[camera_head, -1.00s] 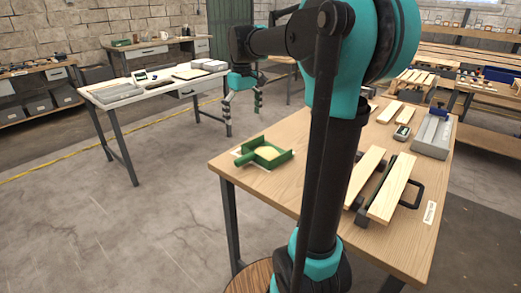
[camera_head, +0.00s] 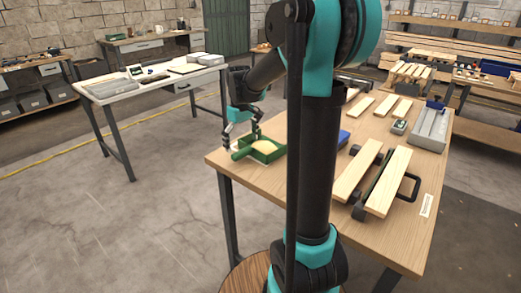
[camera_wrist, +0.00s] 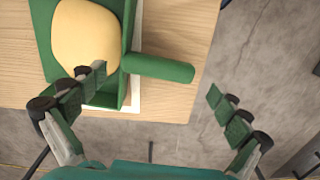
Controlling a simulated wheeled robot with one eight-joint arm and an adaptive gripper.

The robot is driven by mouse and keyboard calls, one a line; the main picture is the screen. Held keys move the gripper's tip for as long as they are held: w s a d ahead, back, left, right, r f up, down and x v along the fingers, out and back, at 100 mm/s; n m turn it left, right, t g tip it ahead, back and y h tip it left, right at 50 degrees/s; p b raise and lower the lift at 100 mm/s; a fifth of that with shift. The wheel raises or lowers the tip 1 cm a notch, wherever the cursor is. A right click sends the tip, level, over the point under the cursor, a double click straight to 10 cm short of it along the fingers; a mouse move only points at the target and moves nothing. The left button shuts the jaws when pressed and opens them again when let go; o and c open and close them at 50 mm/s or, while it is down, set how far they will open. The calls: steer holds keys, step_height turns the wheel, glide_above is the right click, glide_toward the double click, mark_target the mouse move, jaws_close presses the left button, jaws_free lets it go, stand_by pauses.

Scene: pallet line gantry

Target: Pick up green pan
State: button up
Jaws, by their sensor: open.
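The green pan (camera_head: 266,152) lies at the left corner of the wooden table, holding a pale yellowish mound (camera_head: 264,147). Its handle (camera_head: 241,154) points left toward the table edge. In the wrist view the pan (camera_wrist: 125,60) is at the upper left, with its handle (camera_wrist: 160,67) reaching right. My gripper (camera_head: 242,143) is open and empty, just above the handle end of the pan. In the wrist view my gripper (camera_wrist: 158,95) has one finger over the pan's near corner and the other past the table edge over the floor. The handle lies ahead of the gap between them.
The wooden table (camera_head: 305,187) also bears light planks (camera_head: 358,170), a black-handled fixture (camera_head: 409,187), a small blue item (camera_head: 343,137) and a grey box (camera_head: 429,130). A white table (camera_head: 150,84) stands behind at left. Open floor lies left of the wooden table.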

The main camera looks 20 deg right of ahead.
mark_target(242, 150)
steer(key=shift+w+f, duration=0.1)
steer(key=shift+f, duration=1.85)
steer(key=shift+c, duration=0.6)
steer(key=c, duration=1.3)
steer(key=shift+r, duration=0.1)
